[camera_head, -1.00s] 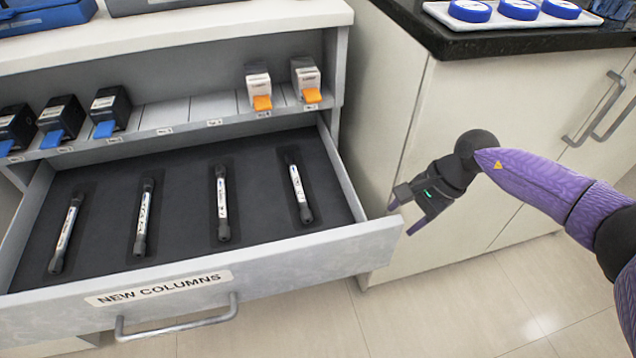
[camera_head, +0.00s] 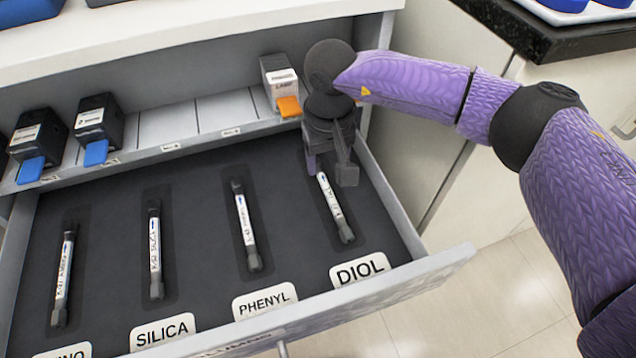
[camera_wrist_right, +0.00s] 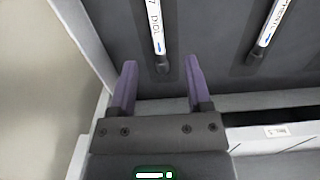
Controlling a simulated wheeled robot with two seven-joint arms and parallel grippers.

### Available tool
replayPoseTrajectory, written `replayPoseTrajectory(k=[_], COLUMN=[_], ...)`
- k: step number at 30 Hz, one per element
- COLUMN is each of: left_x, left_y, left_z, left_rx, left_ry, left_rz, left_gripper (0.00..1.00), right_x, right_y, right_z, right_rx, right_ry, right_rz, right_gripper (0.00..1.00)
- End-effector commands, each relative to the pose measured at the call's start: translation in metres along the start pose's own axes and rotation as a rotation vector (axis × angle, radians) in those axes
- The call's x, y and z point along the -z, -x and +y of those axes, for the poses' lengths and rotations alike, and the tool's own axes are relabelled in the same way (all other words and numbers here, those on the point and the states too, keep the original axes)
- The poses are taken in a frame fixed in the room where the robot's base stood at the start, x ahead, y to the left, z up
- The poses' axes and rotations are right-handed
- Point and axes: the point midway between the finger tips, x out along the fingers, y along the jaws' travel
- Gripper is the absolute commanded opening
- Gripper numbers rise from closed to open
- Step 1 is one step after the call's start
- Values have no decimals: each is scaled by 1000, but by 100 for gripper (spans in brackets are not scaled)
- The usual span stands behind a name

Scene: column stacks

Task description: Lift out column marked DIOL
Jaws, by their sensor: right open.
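The DIOL column (camera_head: 336,208) is a white tube with dark end caps, lying in its slot at the right of the open drawer, behind the DIOL label (camera_head: 360,269). It also shows in the right wrist view (camera_wrist_right: 155,27), with its dark cap between and just beyond the fingertips. My right gripper (camera_head: 329,172) is open and empty, over the far end of the DIOL column and apparently above it; its two purple fingers show in the right wrist view (camera_wrist_right: 158,72). The column's far end is partly hidden by the gripper. My left gripper is not in view.
The PHENYL column (camera_head: 246,228), the SILICA column (camera_head: 155,253) and another column (camera_head: 63,278) lie in the drawer to the left. The drawer's right wall (camera_head: 390,200) is close to the gripper. A shelf behind holds a white-and-orange box (camera_head: 281,82) and dark boxes.

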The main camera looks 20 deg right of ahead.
Motion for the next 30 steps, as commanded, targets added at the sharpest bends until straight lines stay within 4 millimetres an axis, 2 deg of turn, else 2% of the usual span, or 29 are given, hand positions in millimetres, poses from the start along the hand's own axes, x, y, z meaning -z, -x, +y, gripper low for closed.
replayPoseTrajectory(k=[1, 3, 8, 12, 14, 19, 20, 28, 30], left_x=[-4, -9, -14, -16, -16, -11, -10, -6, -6], left_y=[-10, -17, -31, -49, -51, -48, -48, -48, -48], left_z=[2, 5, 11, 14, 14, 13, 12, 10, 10], left_rx=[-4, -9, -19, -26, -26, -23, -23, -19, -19], left_ry=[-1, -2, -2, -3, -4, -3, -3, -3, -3], left_rz=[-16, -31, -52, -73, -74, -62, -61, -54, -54], left_gripper=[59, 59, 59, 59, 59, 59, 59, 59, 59], right_x=[-1, -1, -2, -3, -3, -3, -3, -3, -3], right_y=[-18, -34, -58, -88, -92, -87, -87, -87, -87], right_z=[0, 1, 3, 4, 4, 4, 4, 4, 4], right_rx=[0, -1, 1, 1, 2, 2, 2, 1, 1], right_ry=[0, 0, -1, -1, -1, -2, -2, -2, -2], right_rz=[-8, -10, -8, -10, -7, -1, -1, -2, -2], right_gripper=[63, 63, 63, 63, 63, 63, 59, 2, 0])
